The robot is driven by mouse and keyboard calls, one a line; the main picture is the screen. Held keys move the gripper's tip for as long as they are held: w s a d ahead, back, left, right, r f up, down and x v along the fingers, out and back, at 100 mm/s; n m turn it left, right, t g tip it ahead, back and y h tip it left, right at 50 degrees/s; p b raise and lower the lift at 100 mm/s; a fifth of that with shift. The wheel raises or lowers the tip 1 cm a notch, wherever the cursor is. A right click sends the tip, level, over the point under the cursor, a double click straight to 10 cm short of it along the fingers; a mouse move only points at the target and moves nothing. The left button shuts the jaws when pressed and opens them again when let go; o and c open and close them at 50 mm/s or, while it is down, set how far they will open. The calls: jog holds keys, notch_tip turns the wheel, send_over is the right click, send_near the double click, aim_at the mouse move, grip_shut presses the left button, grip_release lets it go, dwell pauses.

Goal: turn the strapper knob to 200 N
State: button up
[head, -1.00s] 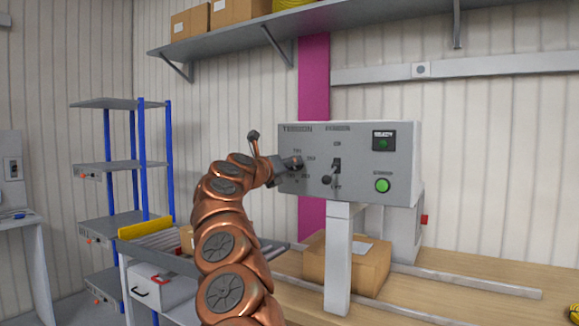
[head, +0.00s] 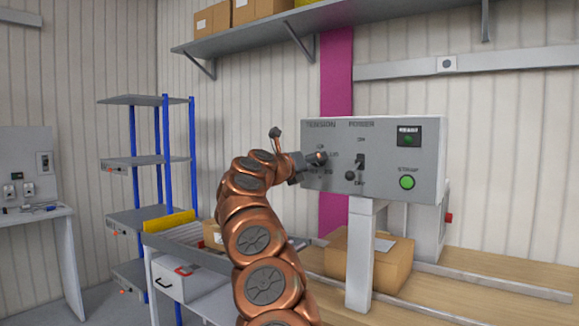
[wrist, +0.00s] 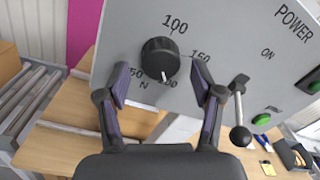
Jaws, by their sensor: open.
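The grey strapper panel (head: 340,185) faces me with its tension dial. The black tension knob (wrist: 160,58) shows whole in the wrist view, with labels 100 above, 150 to the right and a partly covered label ending in 00 below. Its white pointer mark aims down at that lower label, seemingly 200. The knob (head: 318,158) also shows in the head view. My gripper (wrist: 161,82) is open, its fingers left and right of the knob's lower side with gaps; I see no contact. In the head view my gripper (head: 298,166) is at the panel's left edge.
The power lever (wrist: 238,112) sticks out close to my right finger. A green strap button (head: 407,182) is at the panel's right. A cardboard box (head: 340,265) stands below on the wooden bench (head: 450,302). A roller conveyor (wrist: 40,105) is left.

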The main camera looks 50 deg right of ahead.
jog(key=a, duration=1.1)
dwell(0.6)
jog(key=shift+a, duration=0.1)
dwell(0.6)
